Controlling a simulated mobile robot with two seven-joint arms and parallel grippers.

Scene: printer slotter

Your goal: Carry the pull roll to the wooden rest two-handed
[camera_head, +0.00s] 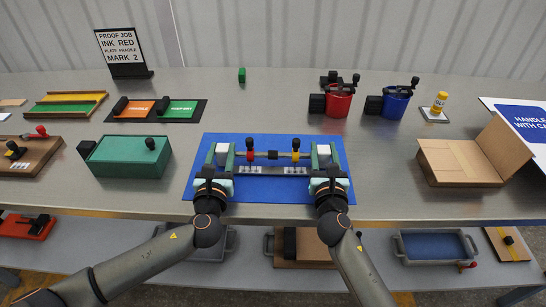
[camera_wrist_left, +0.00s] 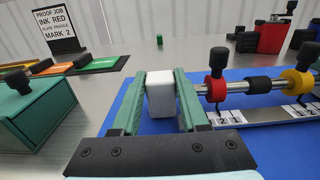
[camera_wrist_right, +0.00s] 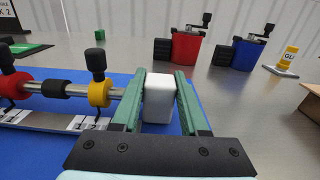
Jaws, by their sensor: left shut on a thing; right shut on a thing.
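The pull roll appears to be the grey bar (camera_head: 272,154) with a red collar, a black middle grip, a yellow collar and white end blocks. It lies level above the blue mat (camera_head: 270,193). My left gripper (camera_head: 222,155) is shut on its left white block (camera_wrist_left: 161,97). My right gripper (camera_head: 324,155) is shut on its right white block (camera_wrist_right: 158,98). Whether the blocks touch what is below is unclear. A brown wooden piece (camera_head: 312,248) on the lower shelf may be the wooden rest; my right arm partly hides it.
A numbered strip (camera_head: 270,170) lies under the bar. A green box (camera_head: 128,158) stands left. An open brown box (camera_head: 455,163) stands right. A red bucket (camera_head: 338,102) and a blue bucket (camera_head: 394,105) stand behind. Bare steel table lies right of the mat.

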